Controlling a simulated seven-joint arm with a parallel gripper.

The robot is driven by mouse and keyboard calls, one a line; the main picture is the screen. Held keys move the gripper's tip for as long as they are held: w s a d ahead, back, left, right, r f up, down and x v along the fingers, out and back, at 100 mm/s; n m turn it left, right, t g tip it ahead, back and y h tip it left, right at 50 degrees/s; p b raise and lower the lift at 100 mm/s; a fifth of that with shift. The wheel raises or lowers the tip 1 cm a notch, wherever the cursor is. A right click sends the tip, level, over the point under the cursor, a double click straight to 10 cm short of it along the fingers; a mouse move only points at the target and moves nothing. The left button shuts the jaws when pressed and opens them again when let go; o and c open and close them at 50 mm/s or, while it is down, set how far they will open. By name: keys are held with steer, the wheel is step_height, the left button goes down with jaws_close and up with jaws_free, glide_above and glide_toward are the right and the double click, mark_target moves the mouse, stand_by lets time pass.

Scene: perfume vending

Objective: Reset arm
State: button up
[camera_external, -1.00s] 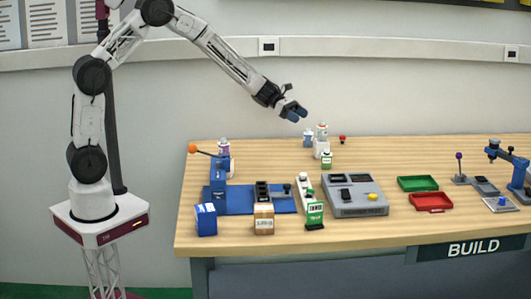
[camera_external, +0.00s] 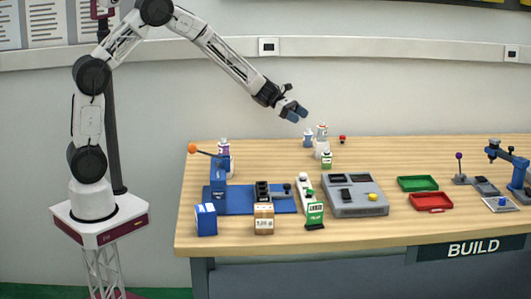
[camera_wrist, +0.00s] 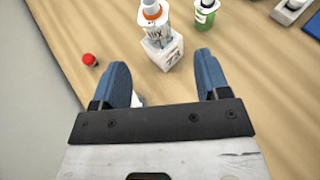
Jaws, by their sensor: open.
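My gripper (camera_external: 293,112) hangs in the air above the far left part of the wooden table (camera_external: 400,155). In the wrist view my gripper (camera_wrist: 163,82) shows two blue fingers spread apart with nothing held between them. Beyond the fingertips stands a white block (camera_wrist: 165,52) with a white, orange-ringed bottle (camera_wrist: 152,18) in it. A green-labelled bottle (camera_wrist: 204,14) stands beside it. A small red cap (camera_wrist: 89,59) lies to the left on the table. A white object between the fingers is mostly hidden.
A blue fixture (camera_external: 240,200) with an orange-knobbed lever, a blue box (camera_external: 206,219), a tan box (camera_external: 264,219) and a grey control box (camera_external: 354,195) stand nearer the front. Green (camera_external: 418,183) and red (camera_external: 431,202) trays are at right. Open air surrounds my arm.

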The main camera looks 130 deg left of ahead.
steer(key=w+d+r+m+g+h, duration=0.1)
steer(key=w+d+r+m, duration=0.2)
steer(key=d, duration=0.5)
steer(key=w+d+r+m+g+h, duration=0.1)
steer(key=w+d+m+h, duration=0.15)
steer(key=w+d, duration=0.4)
steer(key=w+d+r+m+h, duration=0.15)
steer(key=d+m, duration=0.25)
steer(key=d, duration=0.6)
steer(key=d+r+m+g+h, duration=0.1)
steer(key=d+r+m+g, duration=0.2)
steer(key=d, duration=0.8)
steer(key=d+r+m+g, duration=0.1)
steer(key=d+r+m, duration=0.2)
steer(key=d+m, duration=0.55)
steer(key=s+d+r+m+g, duration=0.1)
steer(key=s+d+m+g, duration=0.3)
steer(key=d, duration=0.7)
steer(key=s+d+r+m+t, duration=0.15)
steer(key=s+d, duration=0.35)
steer(key=d, duration=0.6)
steer(key=s+d+m+g+y, duration=0.1)
steer(key=s+d+m+y, duration=0.1)
steer(key=s+d+m, duration=0.3)
steer(key=s+d+m+g+y, duration=0.1)
steer(key=s+d+m, duration=0.4)
steer(key=s, duration=0.7)
steer(key=shift+d+f+m+y, duration=0.25)
steer(key=shift+d+m+y, duration=0.05)
steer(key=shift+m+y, duration=0.35)
